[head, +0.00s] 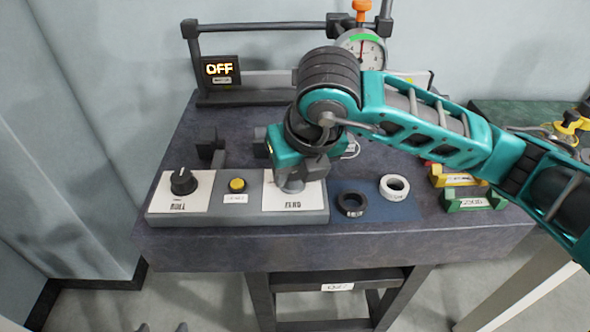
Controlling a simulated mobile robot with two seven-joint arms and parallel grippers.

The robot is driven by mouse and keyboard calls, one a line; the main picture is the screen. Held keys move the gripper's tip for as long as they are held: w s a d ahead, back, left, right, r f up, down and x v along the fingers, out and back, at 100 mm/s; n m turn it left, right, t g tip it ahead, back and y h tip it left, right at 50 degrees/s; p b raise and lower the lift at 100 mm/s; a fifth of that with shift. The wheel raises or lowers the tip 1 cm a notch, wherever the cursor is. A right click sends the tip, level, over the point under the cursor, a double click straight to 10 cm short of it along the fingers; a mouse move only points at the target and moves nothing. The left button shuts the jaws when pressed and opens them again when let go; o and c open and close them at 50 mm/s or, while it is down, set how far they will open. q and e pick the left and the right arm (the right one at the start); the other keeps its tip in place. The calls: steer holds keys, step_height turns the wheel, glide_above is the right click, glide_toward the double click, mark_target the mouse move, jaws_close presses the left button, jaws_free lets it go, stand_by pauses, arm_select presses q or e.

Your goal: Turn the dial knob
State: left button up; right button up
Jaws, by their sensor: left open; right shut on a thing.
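A grey control panel (245,217) lies along the front of the dark bench. Its left plate, labelled NULL, carries a black dial knob (183,181). Its right plate (310,195), labelled ZERO, carries a second knob (291,185), mostly hidden by my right gripper. A yellow button (237,185) sits between the plates. My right gripper (292,179) reaches down from above and is shut on the ZERO knob. Two small grey tips at the bottom edge look like my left gripper (174,328), open, empty and well away from the panel.
A round gauge (361,48) stands on a frame at the back, beside a display (221,70) reading OFF. Black (352,204) and white (394,187) rings lie on a blue mat (405,210). Yellow (452,175) and green (472,197) labelled boxes stand at the right.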

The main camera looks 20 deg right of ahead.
arm_select(q)
steer(key=shift+r, duration=0.1)
arm_select(e)
steer(key=o, duration=0.7)
steer(key=shift+o, duration=1.4)
arm_select(q)
steer(key=shift+a+f, duration=0.15)
steer(key=shift+f, duration=0.05)
arm_select(e)
steer(key=shift+o, duration=0.4)
arm_select(q)
steer(key=shift+s+a+r+p, duration=0.25)
steer(key=shift+a+r+p, duration=0.1)
steer(key=shift+p, duration=0.7)
arm_select(e)
steer(key=a+v, duration=0.1)
steer(key=v, duration=1.2)
steer(key=shift+d, duration=0.4)
arm_select(q)
steer(key=shift+r, duration=0.1)
arm_select(e)
steer(key=shift+w, duration=0.1)
